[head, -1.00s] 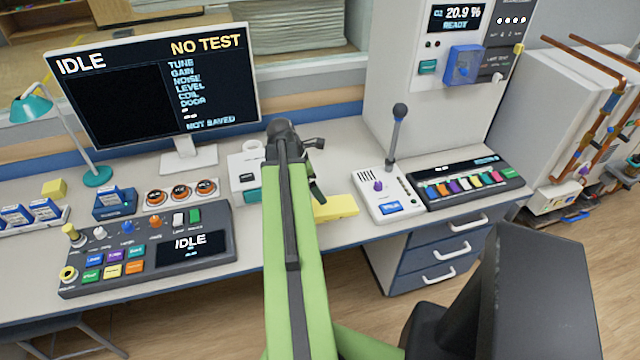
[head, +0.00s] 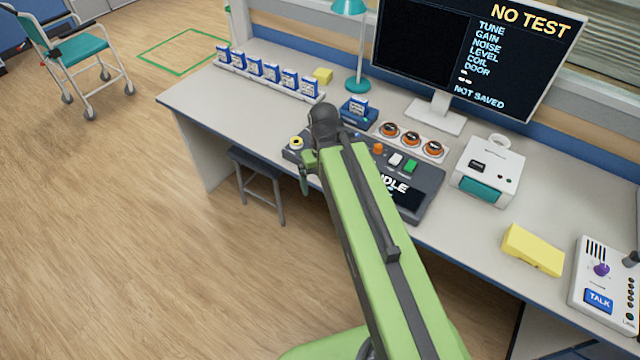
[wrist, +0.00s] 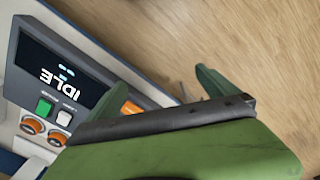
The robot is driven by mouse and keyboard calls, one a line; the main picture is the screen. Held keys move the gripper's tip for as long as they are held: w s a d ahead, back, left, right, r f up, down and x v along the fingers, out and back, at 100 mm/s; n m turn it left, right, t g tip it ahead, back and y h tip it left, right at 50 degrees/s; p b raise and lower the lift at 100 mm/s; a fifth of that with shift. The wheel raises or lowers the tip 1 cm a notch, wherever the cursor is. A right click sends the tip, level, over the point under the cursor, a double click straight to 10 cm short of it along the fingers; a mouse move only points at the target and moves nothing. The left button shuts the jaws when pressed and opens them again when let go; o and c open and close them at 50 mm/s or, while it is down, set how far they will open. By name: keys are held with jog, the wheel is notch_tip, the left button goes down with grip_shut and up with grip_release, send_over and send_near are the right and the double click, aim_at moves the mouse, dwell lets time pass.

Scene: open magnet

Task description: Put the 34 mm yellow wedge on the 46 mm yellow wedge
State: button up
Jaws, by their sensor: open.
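A small yellow wedge (head: 322,76) sits on the desk near its back, beside the right end of a row of blue-labelled blocks. A larger yellow wedge (head: 533,249) lies near the front edge at the right, left of the talk box. They look like the 34 mm and 46 mm wedges. My gripper (head: 307,172) is over the desk's front edge by the left end of the control console, well apart from both wedges. In the wrist view its green fingers (wrist: 178,84) are apart and empty, with floor between them; neither wedge shows there.
The control console (head: 415,190), orange dials (head: 411,139), a blue holder (head: 357,112) and a teal lamp (head: 357,84) stand around the middle. A stool (head: 258,180) stands below.

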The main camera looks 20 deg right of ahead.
jog(key=shift+o, duration=0.2)
jog(key=a, duration=0.3)
jog(key=shift+s, duration=0.1)
jog(key=shift+d, duration=0.1)
